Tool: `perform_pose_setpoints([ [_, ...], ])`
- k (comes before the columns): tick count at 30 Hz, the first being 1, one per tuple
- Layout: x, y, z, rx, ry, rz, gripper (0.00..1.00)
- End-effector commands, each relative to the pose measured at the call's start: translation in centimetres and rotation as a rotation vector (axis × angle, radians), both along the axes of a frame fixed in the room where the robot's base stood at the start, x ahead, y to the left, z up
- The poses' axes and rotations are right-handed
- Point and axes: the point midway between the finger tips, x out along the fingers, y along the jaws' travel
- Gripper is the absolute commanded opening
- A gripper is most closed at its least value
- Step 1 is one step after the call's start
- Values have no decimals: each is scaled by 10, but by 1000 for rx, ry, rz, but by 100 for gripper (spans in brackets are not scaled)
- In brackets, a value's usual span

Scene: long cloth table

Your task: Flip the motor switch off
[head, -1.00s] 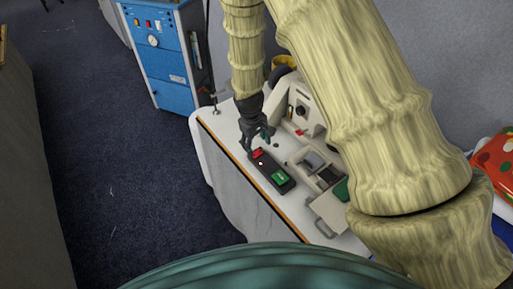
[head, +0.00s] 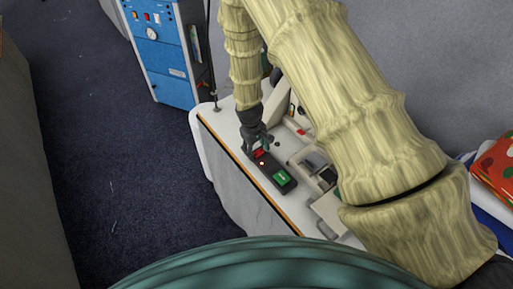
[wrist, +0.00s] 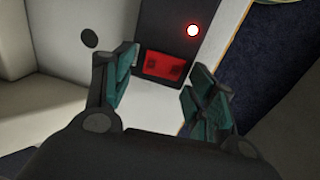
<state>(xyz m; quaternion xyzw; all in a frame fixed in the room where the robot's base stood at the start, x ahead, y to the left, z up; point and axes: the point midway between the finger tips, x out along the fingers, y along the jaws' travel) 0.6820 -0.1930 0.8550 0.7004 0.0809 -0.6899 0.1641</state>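The motor switch is a dark box (head: 272,174) on the white table, with a red rocker (head: 260,154) at its far end and a green rocker (head: 281,178) at its near end. A small light between them glows in the wrist view (wrist: 193,30). My gripper (head: 258,147) points down over the red end. In the wrist view my gripper (wrist: 162,90) has its two teal-padded fingers apart, with nothing between them. The red rocker (wrist: 163,66) shows just beyond and between the fingertips. Whether a finger touches it I cannot tell. The green rocker is out of the wrist view.
A pale machine (head: 298,118) stands on the table right of the switch box, partly hidden by my arm. A thin metal post (head: 214,98) rises at the table's far left corner. A blue cabinet (head: 160,55) stands behind. The floor left of the table is clear.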

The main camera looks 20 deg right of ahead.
Motion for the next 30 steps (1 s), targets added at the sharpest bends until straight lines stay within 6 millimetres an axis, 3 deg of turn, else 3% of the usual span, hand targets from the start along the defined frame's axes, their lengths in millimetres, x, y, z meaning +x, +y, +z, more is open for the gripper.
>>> perform_pose_setpoints([
  [1,0,-1,1,-1,0,0,42],
  [6,0,-1,1,-1,1,0,14],
  [30,-1,-4,-1,116,46,-3,14],
])
